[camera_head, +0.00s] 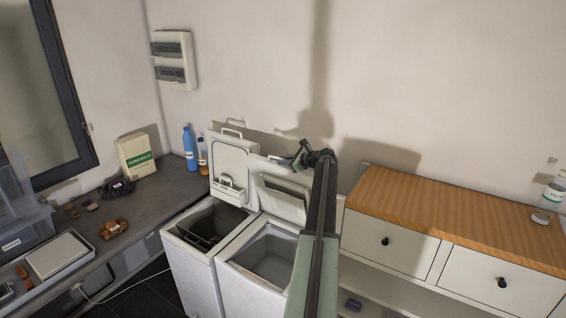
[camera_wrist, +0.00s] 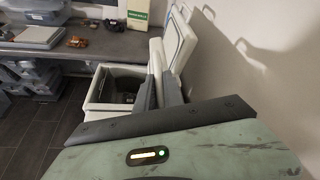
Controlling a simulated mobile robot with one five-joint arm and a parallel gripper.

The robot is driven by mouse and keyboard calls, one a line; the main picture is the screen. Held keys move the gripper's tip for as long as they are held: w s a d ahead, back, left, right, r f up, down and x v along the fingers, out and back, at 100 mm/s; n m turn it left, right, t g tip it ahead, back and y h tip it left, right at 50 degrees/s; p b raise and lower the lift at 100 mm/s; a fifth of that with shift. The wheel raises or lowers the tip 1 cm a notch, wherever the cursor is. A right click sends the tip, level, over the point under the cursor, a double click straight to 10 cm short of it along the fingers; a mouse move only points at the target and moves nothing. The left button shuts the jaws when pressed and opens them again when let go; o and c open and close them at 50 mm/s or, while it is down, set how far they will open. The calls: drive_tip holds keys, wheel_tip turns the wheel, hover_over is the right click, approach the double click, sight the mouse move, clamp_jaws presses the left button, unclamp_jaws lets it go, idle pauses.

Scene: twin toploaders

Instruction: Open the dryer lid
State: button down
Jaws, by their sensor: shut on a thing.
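Two white top-loading machines stand side by side against the wall. The right machine (camera_head: 258,283) has its lid (camera_head: 282,205) raised, leaning back toward the wall, with its pale grey tub open below. The left machine (camera_head: 190,262) also has its lid (camera_head: 229,160) up, over a dark tub. No label shows which one is the dryer. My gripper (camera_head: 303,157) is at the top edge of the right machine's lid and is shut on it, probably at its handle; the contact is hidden. In the wrist view my gripper's dark fingers (camera_wrist: 160,90) show beside the pale raised panels.
A white drawer cabinet with a wooden top (camera_head: 450,215) stands to the right. A dark counter (camera_head: 150,205) on the left holds a green-and-white box (camera_head: 136,156), bottles and a tray. My arm crosses in front of the right machine. The wall is close behind the lids.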

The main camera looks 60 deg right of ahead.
drive_tip(key=shift+w+a, duration=0.15)
drive_tip(key=shift+w, duration=0.1)
drive_tip(key=c, duration=1.5)
unclamp_jaws()
drive_tip(key=shift+a, duration=0.1)
drive_tip(key=shift+s, duration=0.1)
drive_tip(key=p+v, duration=0.2)
drive_tip(key=v, duration=0.5)
drive_tip(key=shift+s+r+p, duration=0.15)
drive_tip(key=shift+s+p, duration=0.15)
drive_tip(key=shift+p, duration=0.05)
